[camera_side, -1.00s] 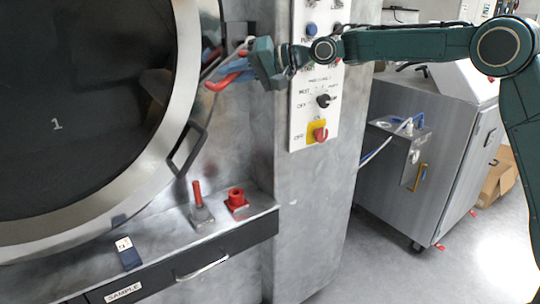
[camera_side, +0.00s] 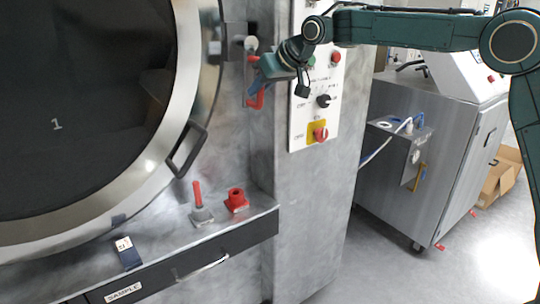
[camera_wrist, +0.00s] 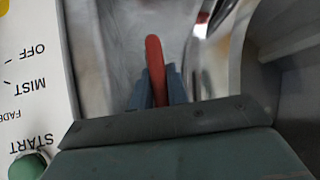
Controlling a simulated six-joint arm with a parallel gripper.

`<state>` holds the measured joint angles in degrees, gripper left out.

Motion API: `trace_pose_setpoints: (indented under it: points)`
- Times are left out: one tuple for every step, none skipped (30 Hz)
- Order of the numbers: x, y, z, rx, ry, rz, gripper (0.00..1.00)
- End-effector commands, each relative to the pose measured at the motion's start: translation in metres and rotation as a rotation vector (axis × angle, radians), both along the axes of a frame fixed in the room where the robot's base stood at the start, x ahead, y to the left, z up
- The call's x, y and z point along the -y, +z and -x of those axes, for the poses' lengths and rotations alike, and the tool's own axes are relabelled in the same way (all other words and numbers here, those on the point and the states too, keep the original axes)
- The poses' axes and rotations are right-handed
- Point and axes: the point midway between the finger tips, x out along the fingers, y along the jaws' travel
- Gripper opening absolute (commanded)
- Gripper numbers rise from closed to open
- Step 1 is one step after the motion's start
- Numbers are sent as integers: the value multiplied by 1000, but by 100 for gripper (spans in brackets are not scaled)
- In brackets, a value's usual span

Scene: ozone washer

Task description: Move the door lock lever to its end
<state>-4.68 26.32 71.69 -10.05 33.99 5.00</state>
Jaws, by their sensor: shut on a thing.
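The door lock lever (camera_side: 256,100) is a red handle beside the round door's right rim. My gripper (camera_side: 258,84) comes in from the right and is shut on the lever. In the wrist view the red lever (camera_wrist: 154,52) runs between the two blue-grey fingers of my gripper (camera_wrist: 158,88), and its rounded end sticks out past them. The fingers partly cover the lever in both views.
The round door (camera_side: 186,110) with its black handle (camera_side: 187,150) lies left of the lever. The control panel (camera_side: 318,125) with knobs is close on the right. A ledge (camera_side: 262,204) below holds a red-handled valve (camera_side: 199,204) and a red fitting (camera_side: 236,200).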

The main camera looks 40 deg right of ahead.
Motion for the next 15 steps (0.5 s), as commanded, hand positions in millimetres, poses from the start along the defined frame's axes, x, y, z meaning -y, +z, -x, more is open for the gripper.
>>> trace_pose_setpoints:
  points:
    - [2, 1, 0, 2, -2, 23, 0]
    - [4, 1, 0, 2, -1, 37, 0]
    - [5, 1, 0, 2, -1, 52, 0]
    - [6, 1, 0, 3, -1, 63, 0]
    - [7, 1, 0, 3, -2, 71, 0]
    - [8, 1, 0, 4, -1, 81, 0]
    - [8, 1, 0, 4, 0, 87, 0]
    - [9, 1, 0, 4, -1, 92, 0]
    - [9, 1, 0, 4, -1, 97, 0]
    - [10, 1, 0, 5, -1, 100, 0]
    - [10, 1, 0, 4, -2, 102, 0]
    - [10, 1, 0, 4, -1, 104, 0]
    - [10, 1, -1, 4, -2, 105, 0]
    - [10, 1, -1, 5, -1, 106, 0]
    - [11, 1, -1, 5, -1, 106, 0]
